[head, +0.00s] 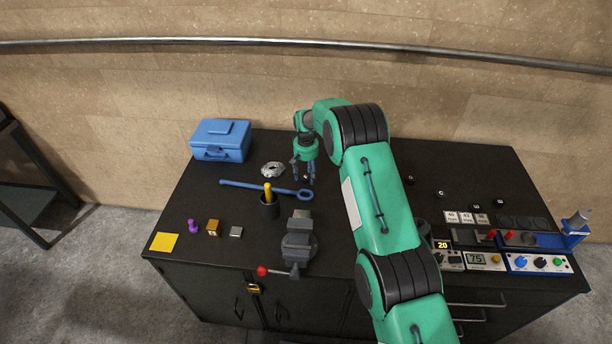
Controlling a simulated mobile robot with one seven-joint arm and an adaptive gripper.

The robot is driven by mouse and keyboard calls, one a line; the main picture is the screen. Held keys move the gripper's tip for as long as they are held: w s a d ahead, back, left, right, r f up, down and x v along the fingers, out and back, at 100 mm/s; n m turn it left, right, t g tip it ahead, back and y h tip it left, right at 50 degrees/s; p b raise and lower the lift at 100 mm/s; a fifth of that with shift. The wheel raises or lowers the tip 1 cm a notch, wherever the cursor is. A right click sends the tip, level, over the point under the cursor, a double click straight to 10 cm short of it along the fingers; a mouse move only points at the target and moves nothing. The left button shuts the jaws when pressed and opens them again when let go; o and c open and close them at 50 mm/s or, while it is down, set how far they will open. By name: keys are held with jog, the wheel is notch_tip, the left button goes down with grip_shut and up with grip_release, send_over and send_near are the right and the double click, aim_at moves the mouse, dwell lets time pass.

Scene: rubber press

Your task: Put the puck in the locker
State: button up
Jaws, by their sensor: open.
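Several small black pucks with pale letter marks lie on the right half of the black bench top; one (410,178) is just right of my arm, another (440,193) is further right. My gripper (304,179) is open, pointing down over the back middle of the bench, near the blue wrench. A small dark spot with a pale mark shows between its fingers; I cannot tell whether it is a puck. The likely locker (225,297) is the black cabinet under the bench's left half. Its doors look shut, and a yellow-and-black padlock (254,288) hangs at its top.
A blue toolbox (221,140), metal disc (272,170), blue wrench (245,187), black cup (269,208) and grey vise (299,245) stand around the left half. Control boxes (540,263) crowd the right front. My arm hides the bench's middle.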

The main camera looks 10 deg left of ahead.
aim_at(306, 177)
notch_tip(306, 177, up, 12)
jog(key=shift+f+b, duration=0.15)
jog(key=shift+b, duration=0.2)
dwell(1.0)
